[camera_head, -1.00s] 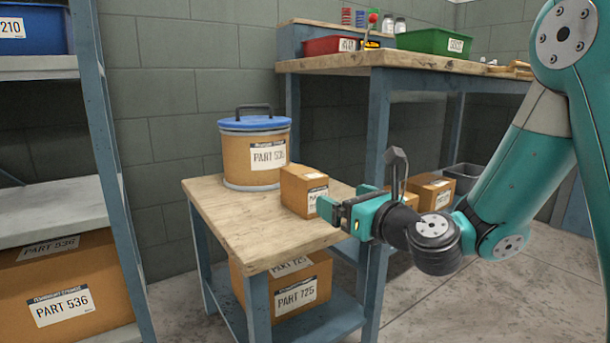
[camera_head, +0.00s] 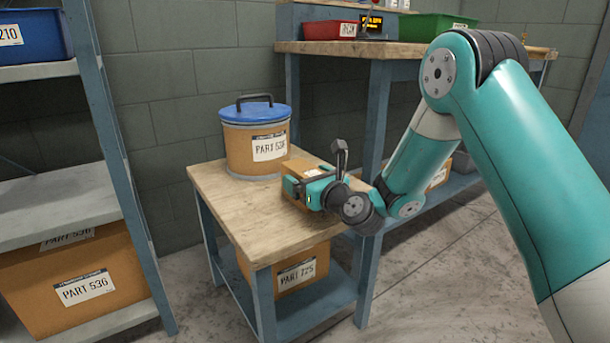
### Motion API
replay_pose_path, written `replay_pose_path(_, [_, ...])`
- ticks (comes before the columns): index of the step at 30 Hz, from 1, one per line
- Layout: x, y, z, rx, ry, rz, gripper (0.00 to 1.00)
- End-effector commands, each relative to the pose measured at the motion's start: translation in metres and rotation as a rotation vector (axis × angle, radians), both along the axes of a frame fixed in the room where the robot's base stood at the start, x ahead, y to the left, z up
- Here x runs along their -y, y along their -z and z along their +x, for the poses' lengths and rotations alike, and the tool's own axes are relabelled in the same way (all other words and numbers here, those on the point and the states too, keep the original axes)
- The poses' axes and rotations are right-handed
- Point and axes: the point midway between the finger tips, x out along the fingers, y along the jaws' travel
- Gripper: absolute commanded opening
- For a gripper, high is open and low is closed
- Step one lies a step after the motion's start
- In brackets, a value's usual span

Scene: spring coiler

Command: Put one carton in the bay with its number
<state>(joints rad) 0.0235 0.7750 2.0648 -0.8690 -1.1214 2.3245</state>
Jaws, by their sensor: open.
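A small brown carton (camera_head: 296,172) with a white label stands on the wooden top of the small table (camera_head: 235,207); its number is too small to read. My gripper (camera_head: 304,188) is open at the carton's right side, with a jaw beside its front face. The far jaw is hidden, so I cannot tell whether they touch. On the left shelf, a large carton (camera_head: 105,265) reads PART 536, in the lower bay (camera_head: 125,318). Under the table, a carton (camera_head: 300,258) reads PART 725 on the lower shelf (camera_head: 325,300).
A brown drum (camera_head: 238,152) with a blue lid and a partly readable PART label stands behind the carton. The workbench (camera_head: 400,50) holds a red bin (camera_head: 328,30) and a green bin (camera_head: 440,27). The table's front left is clear.

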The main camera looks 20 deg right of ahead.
Motion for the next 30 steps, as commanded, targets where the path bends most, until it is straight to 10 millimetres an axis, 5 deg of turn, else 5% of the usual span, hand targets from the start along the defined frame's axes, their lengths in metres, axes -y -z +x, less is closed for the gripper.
replay_pose_path(7, [0.000,0.001,0.001,0.000,0.000,0.000,0.87])
replay_pose_path(17, [0.000,-0.001,0.001,0.003,0.001,0.001,0.13])
replay_pose_path(30, [0.000,-0.017,0.001,0.005,0.001,0.002,0.13])
